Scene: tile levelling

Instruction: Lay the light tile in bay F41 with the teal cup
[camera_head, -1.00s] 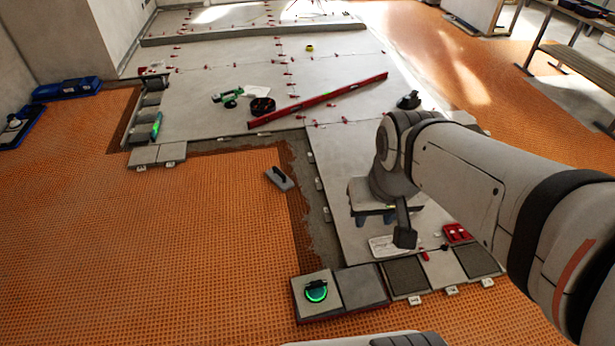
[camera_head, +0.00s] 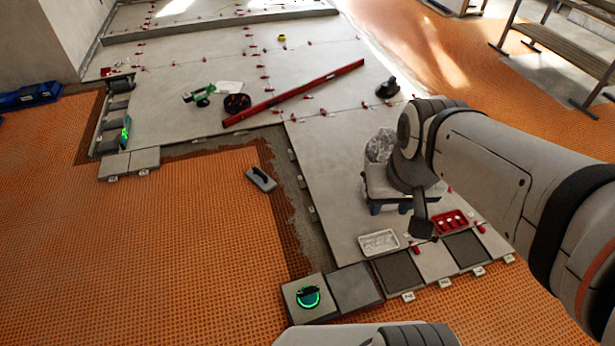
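A light tile (camera_head: 295,303) with a round teal cup (camera_head: 309,298) on top sits at the left end of the front row of square places. The cup has a black handle and a glowing green ring. My gripper (camera_head: 391,209) hangs over the large pale slab, up and right of that tile and well apart from it. Its two bluish fingers point down and look spread, with nothing seen between them. Small white tags (camera_head: 408,297) stand along the front row, too small to read, so I cannot tell which bay is F41.
A grey square (camera_head: 355,287), dark squares (camera_head: 397,270) and a pale one (camera_head: 436,262) continue the row. A white tray (camera_head: 379,242) and red tray (camera_head: 451,221) lie behind it. A grey float (camera_head: 261,179) and long red level (camera_head: 295,94) lie farther back.

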